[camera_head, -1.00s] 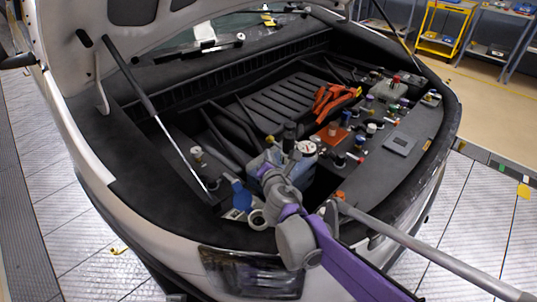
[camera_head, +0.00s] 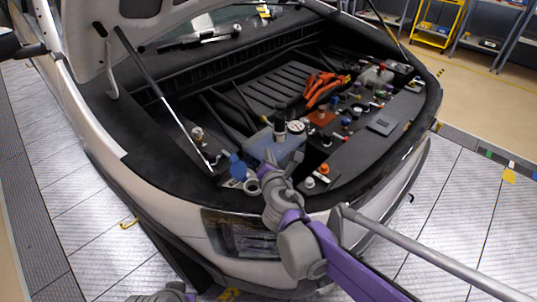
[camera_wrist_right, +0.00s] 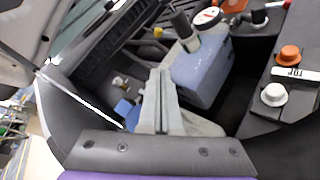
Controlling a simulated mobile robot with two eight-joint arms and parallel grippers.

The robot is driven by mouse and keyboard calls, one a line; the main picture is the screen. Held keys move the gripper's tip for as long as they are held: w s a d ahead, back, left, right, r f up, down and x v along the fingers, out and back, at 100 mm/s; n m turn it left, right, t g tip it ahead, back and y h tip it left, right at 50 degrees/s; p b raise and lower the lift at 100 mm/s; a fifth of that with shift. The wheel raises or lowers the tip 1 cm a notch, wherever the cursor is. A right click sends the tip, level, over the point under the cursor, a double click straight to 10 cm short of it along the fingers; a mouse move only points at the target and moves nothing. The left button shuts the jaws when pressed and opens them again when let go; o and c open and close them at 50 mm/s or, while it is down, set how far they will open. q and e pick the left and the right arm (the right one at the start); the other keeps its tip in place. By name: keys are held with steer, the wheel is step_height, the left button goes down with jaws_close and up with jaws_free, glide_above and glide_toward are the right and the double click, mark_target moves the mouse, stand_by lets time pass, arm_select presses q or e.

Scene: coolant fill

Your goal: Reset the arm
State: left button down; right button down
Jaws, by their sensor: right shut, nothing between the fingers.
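My right gripper (camera_head: 267,172) is at the front edge of the open car bay, just in front of the blue coolant tank (camera_head: 276,147). In the right wrist view its two fingers (camera_wrist_right: 160,98) are together with nothing between them. The blue tank (camera_wrist_right: 203,72) lies behind and right of the fingers in that view; I cannot tell whether they touch it. A blue cap (camera_head: 237,167) sits left of the gripper, beside a pale ring-shaped neck (camera_head: 252,187). Part of my left arm shows at the bottom edge, without its fingers.
An orange cap (camera_head: 323,169) and a white cap (camera_head: 310,182) sit right of the gripper. Orange cables (camera_head: 322,87) and several small caps lie farther back. The raised hood and a thin prop rod (camera_head: 165,100) are at left.

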steer(key=shift+w, duration=0.1)
stand_by(0.3)
steer(key=s+d+f+m+g+h+p, duration=0.25)
steer(key=s+d+m+g+h, duration=0.2)
steer(key=s+d+m, duration=1)
steer(key=s+d+f+m+g+y+p, duration=0.1)
steer(key=s+f+m+g+y+p, duration=0.2)
steer(key=s+m, duration=1.1)
step_height(320, 180, down, 3)
steer(key=shift+s+d+r+m+g, duration=0.15)
steer(key=shift+s+m+g, duration=0.3)
steer(key=shift+g, duration=0.6)
